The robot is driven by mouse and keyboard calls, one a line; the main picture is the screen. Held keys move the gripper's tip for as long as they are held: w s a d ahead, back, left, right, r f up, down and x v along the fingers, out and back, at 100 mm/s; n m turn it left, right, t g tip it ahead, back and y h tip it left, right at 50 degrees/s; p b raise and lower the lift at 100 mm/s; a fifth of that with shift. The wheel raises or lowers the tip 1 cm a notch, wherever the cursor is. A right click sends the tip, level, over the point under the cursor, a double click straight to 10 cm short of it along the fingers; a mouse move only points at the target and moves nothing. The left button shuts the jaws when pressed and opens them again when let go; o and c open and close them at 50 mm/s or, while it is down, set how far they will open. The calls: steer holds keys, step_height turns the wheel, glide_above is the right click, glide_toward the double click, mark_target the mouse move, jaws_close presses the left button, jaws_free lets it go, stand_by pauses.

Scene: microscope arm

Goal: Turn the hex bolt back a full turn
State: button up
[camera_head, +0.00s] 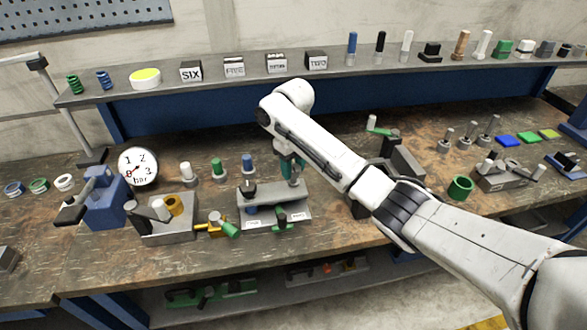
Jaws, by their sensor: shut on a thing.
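My gripper (291,169) points down at the right part of a grey metal stand (300,211) on the workbench. It is shut on what looks like the hex bolt (294,182), a small grey piece at the stand's top. The fingers and my arm's end cover most of the bolt, so its head and angle are hard to make out. A dark knob (249,188) sits on the stand's left part, and pale labels show on its front.
A blue vise (104,198) and a round gauge (138,167) stand at left. Green (218,168) and blue (248,163) pegs are just behind the stand. A green cup (460,187) is at right. My arm crosses the bench from lower right.

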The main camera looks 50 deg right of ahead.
mark_target(293, 168)
steer(key=shift+s+a+f, duration=0.15)
steer(key=shift+s+f, duration=0.05)
steer(key=shift+f, duration=0.5)
steer(key=o, duration=0.8)
steer(key=shift+o, duration=1.3)
steer(key=shift+w, duration=0.2)
step_height(293, 168, up, 11)
steer(key=shift+p, duration=0.4)
